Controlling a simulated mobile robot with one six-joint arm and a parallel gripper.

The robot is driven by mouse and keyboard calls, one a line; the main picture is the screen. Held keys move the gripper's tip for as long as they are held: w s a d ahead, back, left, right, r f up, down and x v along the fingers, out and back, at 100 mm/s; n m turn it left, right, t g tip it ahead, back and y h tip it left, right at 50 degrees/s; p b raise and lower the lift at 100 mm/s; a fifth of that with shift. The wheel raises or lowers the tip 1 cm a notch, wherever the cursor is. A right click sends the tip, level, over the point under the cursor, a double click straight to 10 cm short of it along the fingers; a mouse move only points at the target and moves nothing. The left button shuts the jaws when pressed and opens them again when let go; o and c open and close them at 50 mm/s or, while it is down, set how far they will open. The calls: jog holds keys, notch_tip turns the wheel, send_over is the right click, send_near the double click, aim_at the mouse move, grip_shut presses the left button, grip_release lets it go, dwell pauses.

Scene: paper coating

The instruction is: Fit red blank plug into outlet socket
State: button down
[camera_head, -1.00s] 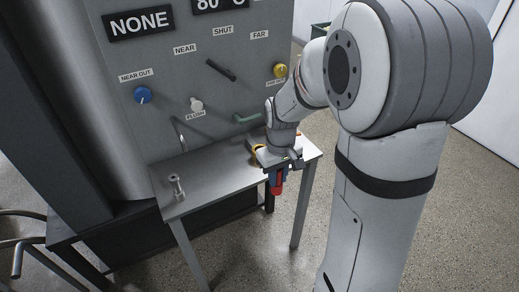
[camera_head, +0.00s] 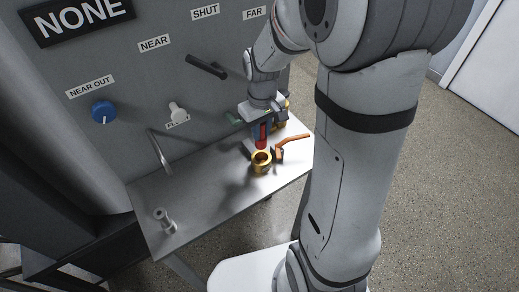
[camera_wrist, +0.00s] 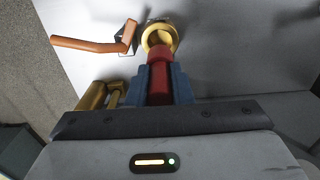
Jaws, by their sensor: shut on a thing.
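My gripper (camera_head: 262,128), with blue fingers, points down above the metal table and is shut on the red blank plug (camera_head: 263,141). The plug also shows between the fingers in the wrist view (camera_wrist: 160,82). A brass ring-shaped socket (camera_head: 261,166) stands on the table, its round opening facing up. In the head view the plug's lower end is just above and behind the ring. In the wrist view the plug's tip overlaps the near rim of the socket (camera_wrist: 172,35); I cannot tell whether they touch. Part of the opening is visible.
An orange lever handle (camera_head: 292,140) is beside the socket on the right. Brass parts (camera_wrist: 93,97) are close to my fingers in the wrist view. A metal fitting (camera_head: 165,221) stands at the table's left end. A bent metal pipe (camera_head: 158,150) and panel knobs are behind. The table's middle is clear.

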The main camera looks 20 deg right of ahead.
aim_at(261, 142)
notch_tip(261, 142, down, 5)
jog(key=shift+f, duration=0.2)
jog(key=s+f, duration=0.1)
jog(key=f, duration=0.1)
jog(key=shift+s+f, duration=0.35)
jog(key=shift+f, duration=0.05)
jog(key=shift+s+f, duration=0.2)
jog(key=shift+s, duration=0.1)
jog(key=c, duration=1.6)
grip_release()
jog(key=shift+w+f, duration=0.7)
jog(key=shift+w, duration=0.3)
jog(key=shift+c, duration=0.2)
jog(key=shift+o, duration=0.7)
jog(key=shift+w, duration=0.1)
jog(key=shift+o, duration=0.8)
jog(key=shift+r, duration=0.25)
jog(key=shift+o, duration=0.2)
jog(key=shift+r, duration=0.1)
jog(key=shift+r, duration=0.1)
